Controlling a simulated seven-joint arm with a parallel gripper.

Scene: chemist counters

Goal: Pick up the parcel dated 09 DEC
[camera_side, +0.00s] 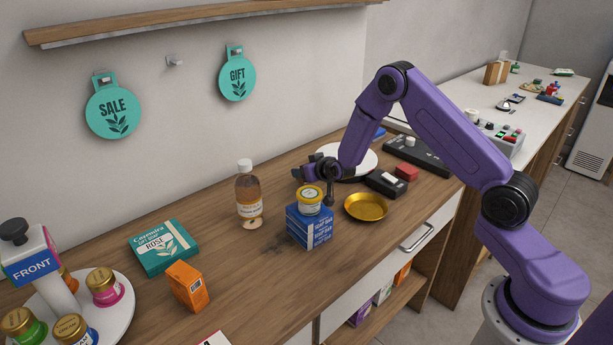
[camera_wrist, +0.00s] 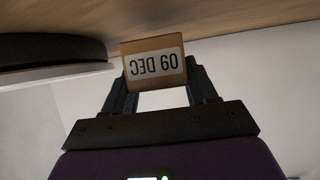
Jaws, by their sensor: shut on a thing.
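The brown parcel (camera_wrist: 153,47) shows in the wrist view with a white label reading 09 DEC, upside down in the picture. It sits between the two dark fingers of my gripper (camera_wrist: 160,88), which is shut on it. In the side view my gripper (camera_side: 309,172) is low over the wooden counter, behind the yellow-lidded jar and in front of the white round plate. I cannot make out the parcel in the side view. Whether it touches the counter cannot be told.
A yellow-lidded jar (camera_side: 309,196) stands on stacked blue soap boxes (camera_side: 309,228) close to my gripper. A brown bottle (camera_side: 248,196) is to the left, a gold dish (camera_side: 366,207) to the right. The white round plate (camera_side: 362,160) is right behind.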

